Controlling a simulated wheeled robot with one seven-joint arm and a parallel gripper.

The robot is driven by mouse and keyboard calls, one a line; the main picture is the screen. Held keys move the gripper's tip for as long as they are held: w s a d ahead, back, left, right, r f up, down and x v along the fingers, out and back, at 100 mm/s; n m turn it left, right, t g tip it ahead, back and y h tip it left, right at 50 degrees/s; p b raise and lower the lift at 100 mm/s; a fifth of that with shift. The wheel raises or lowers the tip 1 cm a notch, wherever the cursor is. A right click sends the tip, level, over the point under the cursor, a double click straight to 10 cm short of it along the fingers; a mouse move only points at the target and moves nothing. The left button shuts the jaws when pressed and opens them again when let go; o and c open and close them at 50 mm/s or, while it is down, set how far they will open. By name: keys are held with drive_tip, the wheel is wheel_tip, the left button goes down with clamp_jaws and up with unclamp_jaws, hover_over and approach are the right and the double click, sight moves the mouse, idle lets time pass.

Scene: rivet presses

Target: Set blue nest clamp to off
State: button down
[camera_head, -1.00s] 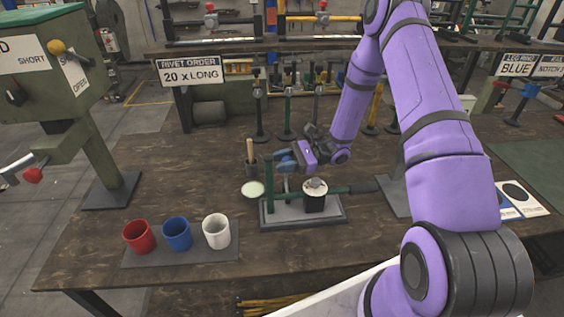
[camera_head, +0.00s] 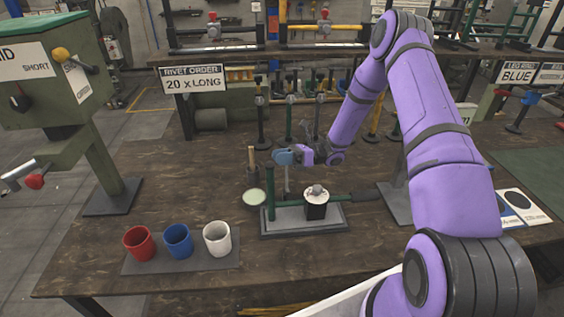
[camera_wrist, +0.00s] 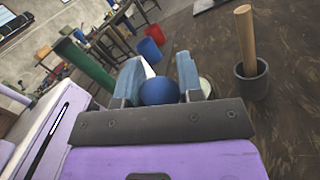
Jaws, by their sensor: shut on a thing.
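My gripper (camera_head: 284,157) is above the back left part of the small press (camera_head: 322,228) on the bench. In the wrist view, its blue-grey fingers (camera_wrist: 160,82) are shut around a round blue knob (camera_wrist: 159,92). In the head view the fingers hide the knob. A thin grey rod (camera_head: 287,181) stands nearly upright under the fingers; it looks like the lever that carries the knob. The press has a green upright (camera_head: 270,190) at its left and a black nest block with a pale top (camera_head: 317,208). The base of the rod is partly hidden.
A dark cup with a wooden stick (camera_head: 251,166) and a pale dish (camera_head: 254,197) stand just left of the press. Red (camera_head: 139,243), blue (camera_head: 178,240) and white (camera_head: 217,238) mugs stand at front left. Several dark posts stand behind my gripper.

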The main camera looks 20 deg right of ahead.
drive_tip(key=w+d+f+m+t, duration=0.1)
drive_tip(key=w+f+m, duration=0.2)
drive_tip(key=w+m, duration=0.1)
drive_tip(key=shift+w+d+f+m, duration=0.25)
drive_tip(key=shift+w+m, duration=0.1)
drive_tip(key=shift+m, duration=0.25)
idle(0.3)
drive_tip(key=c, duration=0.8)
unclamp_jaws()
drive_tip(key=d, duration=0.3)
drive_tip(key=s+d+f, duration=0.1)
drive_tip(key=d, duration=0.6)
drive_tip(key=shift+s+d+f, duration=0.3)
drive_tip(key=shift+f, duration=0.1)
